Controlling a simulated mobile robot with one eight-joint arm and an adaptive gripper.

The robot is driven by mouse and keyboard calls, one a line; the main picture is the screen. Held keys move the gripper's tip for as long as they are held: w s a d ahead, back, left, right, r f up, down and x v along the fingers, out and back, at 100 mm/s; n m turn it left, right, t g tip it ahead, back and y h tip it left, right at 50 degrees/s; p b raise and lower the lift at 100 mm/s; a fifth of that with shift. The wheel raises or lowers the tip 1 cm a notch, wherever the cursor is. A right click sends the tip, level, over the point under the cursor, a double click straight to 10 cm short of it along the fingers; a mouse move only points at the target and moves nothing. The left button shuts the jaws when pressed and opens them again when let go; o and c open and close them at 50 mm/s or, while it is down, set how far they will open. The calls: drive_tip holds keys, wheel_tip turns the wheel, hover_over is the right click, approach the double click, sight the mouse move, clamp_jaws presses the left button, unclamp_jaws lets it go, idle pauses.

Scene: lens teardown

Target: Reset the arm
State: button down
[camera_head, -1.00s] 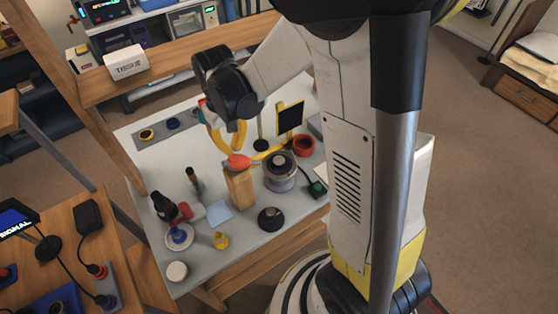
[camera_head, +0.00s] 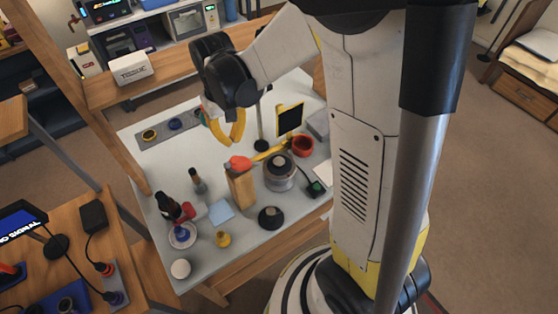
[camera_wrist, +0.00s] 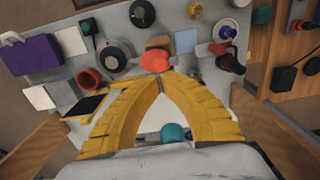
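My gripper (camera_head: 234,140) hangs above the work table (camera_head: 152,159), up and left of a red-topped wooden block. In the wrist view its yellow fingers (camera_wrist: 161,82) meet at the tips, with nothing seen between them. The red piece (camera_head: 240,162) lies on top of the wooden block (camera_head: 241,188); in the wrist view this red piece (camera_wrist: 156,61) shows just beyond the fingertips, apart from them as far as the head view shows.
Near the block are a grey cylindrical device (camera_head: 280,173), a black dome (camera_head: 270,217), a red ring (camera_head: 302,146) and a dark bottle (camera_head: 168,204). A wooden shelf with a tissue box (camera_head: 130,68) runs behind the table. A second bench (camera_head: 90,255) stands at left.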

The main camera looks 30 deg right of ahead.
idle(0.6)
drive_tip(key=s+f+t+b, duration=0.3)
drive_tip(key=s+t+b, duration=0.4)
drive_tip(key=s+b, duration=0.5)
drive_tip(key=b, duration=0.3)
drive_tip(key=shift+s+f+b, duration=0.15)
drive_tip(key=shift+s+b, duration=0.2)
drive_tip(key=shift+b, duration=0.05)
